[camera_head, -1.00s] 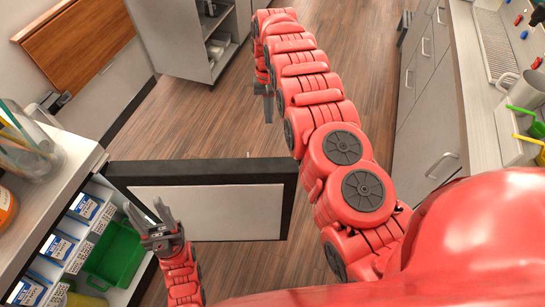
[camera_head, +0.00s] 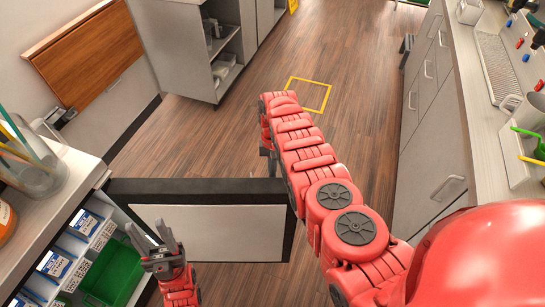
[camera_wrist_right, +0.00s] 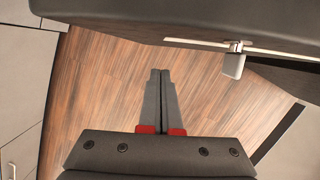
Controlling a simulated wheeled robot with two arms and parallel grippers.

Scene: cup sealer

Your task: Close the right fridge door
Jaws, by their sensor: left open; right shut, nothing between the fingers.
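The fridge door (camera_head: 210,230) stands open, jutting out from the counter on the left, with a dark frame and a pale inner panel. The open fridge (camera_head: 85,250) shows labelled cartons and a green bin inside. My left gripper (camera_head: 155,240) is open and empty, in front of the door's inner panel near the hinge side. My right arm reaches past the door's free edge; its gripper (camera_head: 266,150) is beyond the door, partly hidden by the arm. In the right wrist view the right gripper (camera_wrist_right: 160,75) is shut and empty, below a dark panel (camera_wrist_right: 210,20) with a small bracket.
The counter (camera_head: 60,200) at left holds glass jars. A counter with grey drawers (camera_head: 430,130) runs along the right. Open shelves (camera_head: 220,50) stand at the back. The wood floor between is clear, with a yellow floor square (camera_head: 308,93).

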